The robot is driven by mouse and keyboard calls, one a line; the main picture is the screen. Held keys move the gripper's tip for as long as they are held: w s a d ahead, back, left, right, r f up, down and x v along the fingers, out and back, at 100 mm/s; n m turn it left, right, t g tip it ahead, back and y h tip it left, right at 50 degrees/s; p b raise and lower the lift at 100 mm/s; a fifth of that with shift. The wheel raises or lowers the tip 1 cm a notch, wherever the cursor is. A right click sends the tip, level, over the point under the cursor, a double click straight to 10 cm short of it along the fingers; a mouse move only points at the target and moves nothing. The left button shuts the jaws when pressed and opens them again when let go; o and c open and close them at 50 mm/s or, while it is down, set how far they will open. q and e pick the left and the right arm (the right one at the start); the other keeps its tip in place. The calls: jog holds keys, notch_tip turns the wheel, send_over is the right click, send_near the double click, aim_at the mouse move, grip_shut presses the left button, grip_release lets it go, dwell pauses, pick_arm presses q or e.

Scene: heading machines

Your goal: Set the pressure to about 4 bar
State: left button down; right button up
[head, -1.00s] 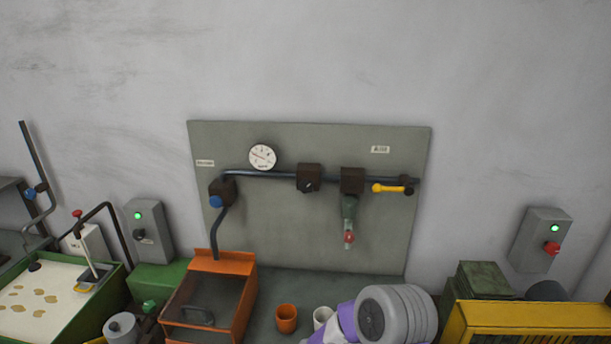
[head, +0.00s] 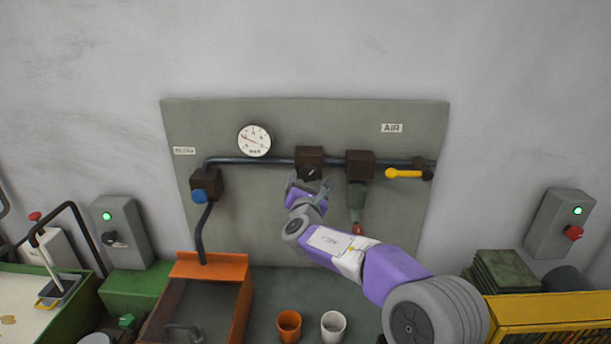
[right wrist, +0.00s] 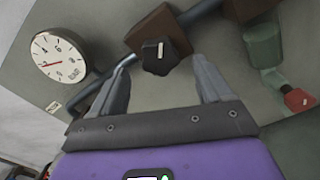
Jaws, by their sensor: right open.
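The round white pressure gauge (head: 254,141) is on the grey panel; it shows larger in the right wrist view (right wrist: 60,57), with a red needle pointing left, its exact reading hard to tell. The brown regulator block (head: 309,158) sits on the pipe right of the gauge. Its dark knob (right wrist: 160,56) with a white mark faces me. My right gripper (head: 308,191) is just below the block in the head view. In the right wrist view its two fingers (right wrist: 163,82) are open, with the knob just beyond and between their tips, apart from them. My left gripper is not in view.
A yellow lever (head: 404,174) and a second brown block with a hanging filter bowl (head: 356,195) are right of the regulator. A blue knob (head: 199,196) is at left. Orange (head: 289,325) and white (head: 333,326) cups stand below.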

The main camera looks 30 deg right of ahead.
aim_at(307, 177)
jog(key=shift+p+x, duration=0.55)
jog(key=shift+x, duration=2)
jog(key=shift+c, duration=0.3)
jog(key=shift+f, duration=0.1)
jog(key=c, duration=1)
